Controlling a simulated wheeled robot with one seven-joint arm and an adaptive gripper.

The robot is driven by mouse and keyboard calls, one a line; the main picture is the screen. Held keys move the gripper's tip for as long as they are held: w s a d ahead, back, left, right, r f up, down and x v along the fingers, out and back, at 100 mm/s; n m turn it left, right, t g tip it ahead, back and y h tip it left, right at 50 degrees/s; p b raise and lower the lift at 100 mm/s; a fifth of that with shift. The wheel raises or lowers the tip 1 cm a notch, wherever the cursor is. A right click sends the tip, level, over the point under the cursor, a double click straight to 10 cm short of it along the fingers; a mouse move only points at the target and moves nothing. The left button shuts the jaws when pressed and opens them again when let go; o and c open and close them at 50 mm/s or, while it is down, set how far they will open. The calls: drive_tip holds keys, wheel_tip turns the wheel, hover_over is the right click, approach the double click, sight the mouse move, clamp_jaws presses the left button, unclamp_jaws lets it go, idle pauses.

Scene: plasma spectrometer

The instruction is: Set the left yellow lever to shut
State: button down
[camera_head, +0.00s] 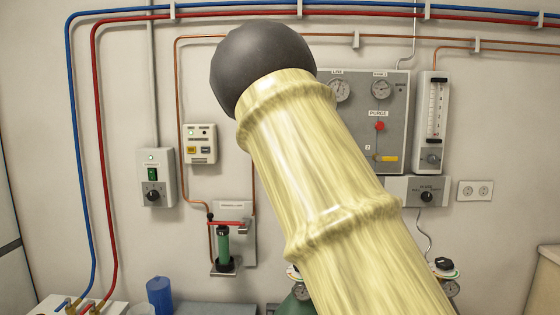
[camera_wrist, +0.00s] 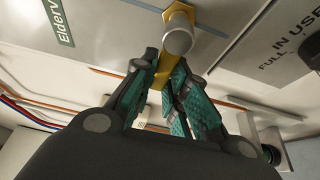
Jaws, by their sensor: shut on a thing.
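In the wrist view, a yellow lever (camera_wrist: 166,74) runs from a round metal hub (camera_wrist: 178,38) on the grey panel down between my fingers. My gripper (camera_wrist: 165,75) is shut on this lever, with its teal pads on either side. In the head view my pale yellow arm covers the left part of the grey gauge panel (camera_head: 395,115), and my gripper and the held lever are hidden behind it. Another yellow lever (camera_head: 387,158) shows on the panel's lower right, lying about level.
The panel also carries gauges (camera_head: 381,89) and a red purge knob (camera_head: 379,126). A flow meter (camera_head: 433,110) stands to its right, and a grey box with a black knob (camera_head: 426,194) is below. In the wrist view an "IN USE / FULL" label (camera_wrist: 297,50) is close on the right.

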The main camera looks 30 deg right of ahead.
drive_tip(key=shift+f, duration=0.1)
drive_tip(key=c, duration=1.4)
unclamp_jaws()
drive_tip(key=shift+s, duration=0.1)
drive_tip(key=s, duration=0.4)
drive_tip(key=s+a, duration=0.1)
drive_tip(key=s, duration=0.6)
drive_tip(key=shift+s+a, duration=0.2)
drive_tip(key=shift+s, duration=0.15)
